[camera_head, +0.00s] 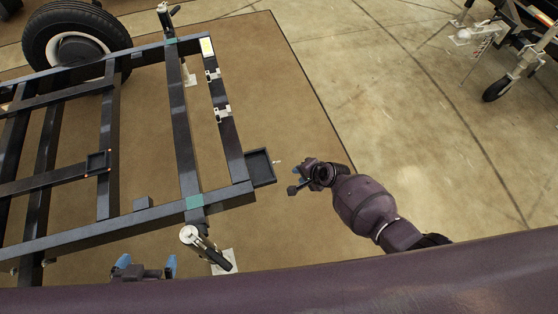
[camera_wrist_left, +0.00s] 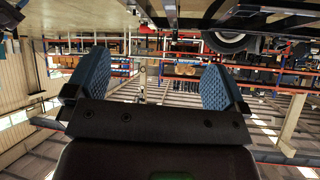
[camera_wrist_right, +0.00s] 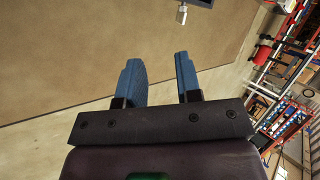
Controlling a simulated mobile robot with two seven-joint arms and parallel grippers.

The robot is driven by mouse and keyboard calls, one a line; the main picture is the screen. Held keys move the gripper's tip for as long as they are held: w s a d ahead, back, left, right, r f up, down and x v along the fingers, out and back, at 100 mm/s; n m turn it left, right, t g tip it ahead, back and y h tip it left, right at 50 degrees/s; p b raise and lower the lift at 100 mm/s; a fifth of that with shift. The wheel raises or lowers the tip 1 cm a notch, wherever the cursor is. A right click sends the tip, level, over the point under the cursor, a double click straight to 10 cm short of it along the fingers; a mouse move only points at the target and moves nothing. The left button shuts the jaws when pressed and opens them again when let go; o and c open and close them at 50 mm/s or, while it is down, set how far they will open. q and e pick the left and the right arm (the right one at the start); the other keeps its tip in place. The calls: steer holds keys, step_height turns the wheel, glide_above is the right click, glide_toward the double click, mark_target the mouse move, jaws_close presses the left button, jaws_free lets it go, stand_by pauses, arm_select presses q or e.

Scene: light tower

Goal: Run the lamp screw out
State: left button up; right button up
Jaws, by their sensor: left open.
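A small dark square box (camera_head: 260,167), perhaps the lamp housing, sits at the frame's near right corner. A small pale pin-like piece (camera_head: 278,162), which may be the lamp screw, sticks out from its right side. In the right wrist view a dark box corner (camera_wrist_right: 201,3) and a pale piece (camera_wrist_right: 182,13) show at the top edge. My right gripper (camera_head: 296,178) is just right of the pale piece, apart from it. Its blue fingers (camera_wrist_right: 164,76) stand apart with nothing between them. My left gripper (camera_head: 146,264) is open and empty below the frame's near beam; its fingers (camera_wrist_left: 147,82) are wide apart.
The black trailer frame (camera_head: 120,222) fills the left, with a wheel (camera_head: 75,45) at the back. A jack-like stand (camera_head: 205,245) is at its near beam. Brown matting (camera_head: 270,80) right of the frame is clear. Another wheeled stand (camera_head: 497,88) is far right.

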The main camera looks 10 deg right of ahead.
steer(key=w+a+f+m+b, duration=0.1)
steer(key=w+a+f+b, duration=0.1)
steer(key=w+f, duration=0.1)
steer(key=w+a+f+m+g+b, duration=0.1)
steer(key=w+a+f+b, duration=0.1)
steer(key=w+f+b, duration=0.1)
steer(key=w+a+f+m+b, duration=0.2)
steer(key=w+f, duration=0.1)
steer(key=w, duration=0.1)
steer(key=shift+w+f, duration=0.3)
steer(key=shift+f, duration=0.1)
steer(key=shift+w+a+r, duration=0.1)
steer(key=shift+w, duration=0.1)
jaws_close()
steer(key=shift+s+a+f+y+b, duration=0.1)
steer(key=shift+s+f+y+b, duration=0.15)
steer(key=shift+b, duration=0.2)
steer(key=shift+w+r+t, duration=0.15)
steer(key=shift+t, duration=0.35)
arm_select(q)
steer(key=shift+m, duration=0.5)
steer(key=f, duration=0.5)
steer(key=shift+w+d+f, duration=0.25)
steer(key=shift+w+d, duration=0.05)
arm_select(e)
jaws_free()
